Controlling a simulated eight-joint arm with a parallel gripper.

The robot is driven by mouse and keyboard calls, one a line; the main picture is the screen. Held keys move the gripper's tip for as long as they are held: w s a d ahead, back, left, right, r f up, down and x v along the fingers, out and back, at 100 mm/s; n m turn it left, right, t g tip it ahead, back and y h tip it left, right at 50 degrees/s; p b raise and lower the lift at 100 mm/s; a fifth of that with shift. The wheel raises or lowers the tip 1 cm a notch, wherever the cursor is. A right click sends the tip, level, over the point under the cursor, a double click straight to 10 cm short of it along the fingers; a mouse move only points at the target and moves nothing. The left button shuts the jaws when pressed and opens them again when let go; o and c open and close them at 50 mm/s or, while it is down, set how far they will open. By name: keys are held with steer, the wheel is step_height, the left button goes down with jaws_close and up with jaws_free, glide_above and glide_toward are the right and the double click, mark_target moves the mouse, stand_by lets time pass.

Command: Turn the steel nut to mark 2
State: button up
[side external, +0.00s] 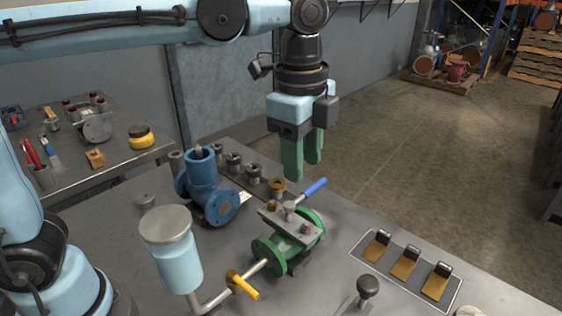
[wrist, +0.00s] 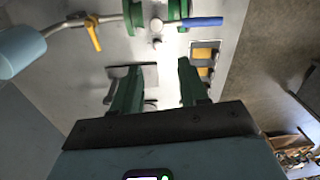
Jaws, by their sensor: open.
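My gripper (side external: 304,168) is open and empty, with green fingers pointing down. In the side view it hangs above the table, higher than a green valve (side external: 268,252) with a blue lever (side external: 313,188). The lever joins a small steel hub (side external: 290,208) on the valve's top plate. A small steel-coloured fastener (side external: 306,228) sits on that plate; I cannot tell whether it is the steel nut. No mark 2 is readable. In the wrist view the open fingers (wrist: 161,66) point toward the valve, and the blue lever (wrist: 200,22) lies beyond them.
A blue pipe fitting (side external: 203,185) stands left of the green valve. A light-blue canister (side external: 176,250) and a pipe with a yellow handle (side external: 243,285) are at front left. A black-knobbed lever (side external: 367,287) and several yellow pedals (side external: 404,262) are at right. Steel bushings (side external: 234,163) line the back.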

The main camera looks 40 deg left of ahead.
steer(key=s+a+f+n+t, duration=0.3)
steer(key=a+f+n, duration=0.1)
steer(key=a+n, duration=0.3)
steer(key=s+a+f+n+t, duration=0.3)
steer(key=a+f+n, duration=0.2)
steer(key=a+n, duration=0.3)
steer(key=shift+a+n+t, duration=0.3)
steer(key=shift+n, duration=0.5)
steer(key=shift+f, duration=0.1)
